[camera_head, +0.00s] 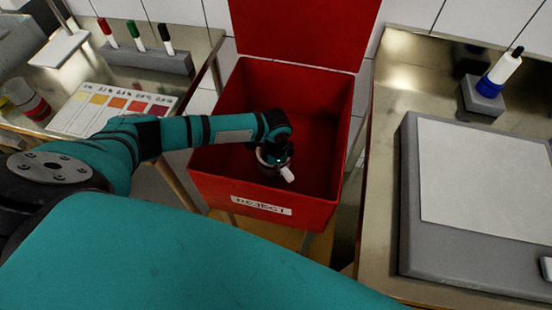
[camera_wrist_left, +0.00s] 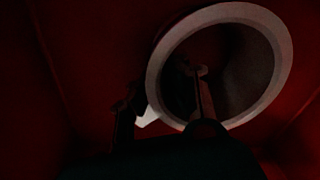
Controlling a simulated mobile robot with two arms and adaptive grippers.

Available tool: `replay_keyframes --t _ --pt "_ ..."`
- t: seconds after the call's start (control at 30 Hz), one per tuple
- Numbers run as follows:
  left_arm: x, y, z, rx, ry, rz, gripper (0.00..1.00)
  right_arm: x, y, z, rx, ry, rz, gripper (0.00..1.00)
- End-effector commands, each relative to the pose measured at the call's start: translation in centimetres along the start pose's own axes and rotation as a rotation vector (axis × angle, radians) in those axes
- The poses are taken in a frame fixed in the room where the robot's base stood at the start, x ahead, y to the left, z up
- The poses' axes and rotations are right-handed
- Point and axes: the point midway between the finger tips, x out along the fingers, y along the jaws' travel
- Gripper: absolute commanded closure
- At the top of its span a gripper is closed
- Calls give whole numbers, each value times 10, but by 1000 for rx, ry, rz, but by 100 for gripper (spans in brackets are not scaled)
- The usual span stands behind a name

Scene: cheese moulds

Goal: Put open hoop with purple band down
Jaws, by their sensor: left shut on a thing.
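My left gripper (camera_head: 275,155) is down inside the red bin (camera_head: 204,192) labelled REJECT. It is shut on the wall of a round, open hoop, whose pale rim (camera_wrist_left: 285,45) shows large in the left wrist view. One finger is inside the ring and the other outside it. In the head view the hoop (camera_head: 265,165) is mostly hidden by the gripper. I cannot make out a purple band, or whether the hoop touches the bin floor. A small white piece (camera_head: 287,174) shows beside it. My right gripper is not in view.
The bin's lid (camera_head: 300,30) stands open at the back. A metal table on the left holds a colour chart (camera_head: 115,110) and a marker block (camera_head: 150,60). The right table holds a grey board with a white sheet (camera_head: 480,180) and a blue-banded bottle (camera_head: 500,72).

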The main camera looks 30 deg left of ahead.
Motion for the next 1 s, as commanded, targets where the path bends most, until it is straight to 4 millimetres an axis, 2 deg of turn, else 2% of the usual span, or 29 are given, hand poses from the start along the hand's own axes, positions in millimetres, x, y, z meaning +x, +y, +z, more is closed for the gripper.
replay_keyframes --t 0.23,0.27,0.43,0.77,0.87,1.0 --pt "2 0 0 0 1 0 100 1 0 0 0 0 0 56" --pt "3 0 0 0 1 0 89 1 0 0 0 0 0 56" --pt "2 0 0 0 0 0 67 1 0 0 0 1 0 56" --pt "-3 0 0 -1 1 0 67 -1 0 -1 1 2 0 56" --pt "-16 -1 0 -1 3 -1 67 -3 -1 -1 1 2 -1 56" --pt "-44 -1 -1 0 4 -2 67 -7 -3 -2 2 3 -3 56"
